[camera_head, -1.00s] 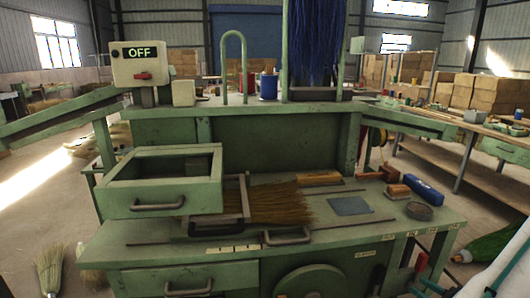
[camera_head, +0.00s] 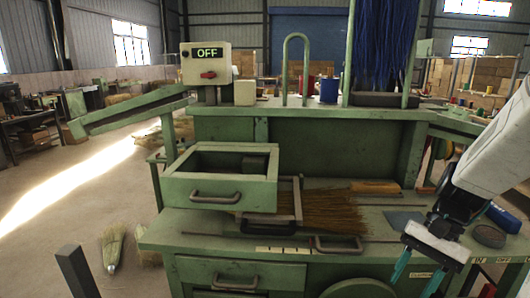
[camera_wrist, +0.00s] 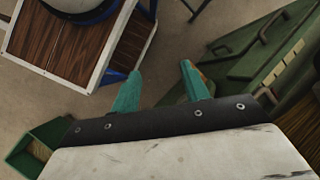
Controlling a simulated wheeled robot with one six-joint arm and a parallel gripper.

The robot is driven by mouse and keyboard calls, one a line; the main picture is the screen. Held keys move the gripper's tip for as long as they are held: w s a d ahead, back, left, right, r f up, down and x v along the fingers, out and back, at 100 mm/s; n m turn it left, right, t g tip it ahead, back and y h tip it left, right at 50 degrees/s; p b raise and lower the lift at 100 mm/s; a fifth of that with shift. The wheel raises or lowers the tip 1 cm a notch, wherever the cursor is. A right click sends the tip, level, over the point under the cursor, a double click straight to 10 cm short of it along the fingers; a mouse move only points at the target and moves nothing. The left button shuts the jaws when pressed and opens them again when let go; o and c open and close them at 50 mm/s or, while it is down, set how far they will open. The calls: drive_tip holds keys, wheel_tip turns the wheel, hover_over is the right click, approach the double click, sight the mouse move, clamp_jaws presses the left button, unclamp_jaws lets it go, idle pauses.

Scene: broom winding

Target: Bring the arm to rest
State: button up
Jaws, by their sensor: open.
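My arm (camera_head: 497,150) reaches in from the right edge in the head view, with its white link slanting down to the left. My gripper (camera_head: 416,275) hangs at the front right of the green workbench, with its teal fingers pointing down. In the wrist view the two fingers of my gripper (camera_wrist: 160,84) stand apart with nothing between them, over floor. The wrist view shows the green bench (camera_wrist: 245,70) to the right of the fingers.
An open green drawer box (camera_head: 223,193) stands on the bench beside a bundle of brown bristles (camera_head: 335,212). A panel reading OFF (camera_head: 206,64) stands at the back left. A small green bin (camera_wrist: 48,140) is at the wrist view's lower left.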

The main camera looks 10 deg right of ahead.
drive_tip(key=s+a+r+n+t+h, duration=0.1)
drive_tip(key=s+a+r+n+h, duration=0.1)
drive_tip(key=a+r+n, duration=0.3)
drive_tip(key=s+a+r+n+t+h, duration=0.2)
drive_tip(key=a+r+n+h, duration=0.2)
drive_tip(key=a, duration=0.2)
drive_tip(key=shift+s+a+r+n, duration=0.4)
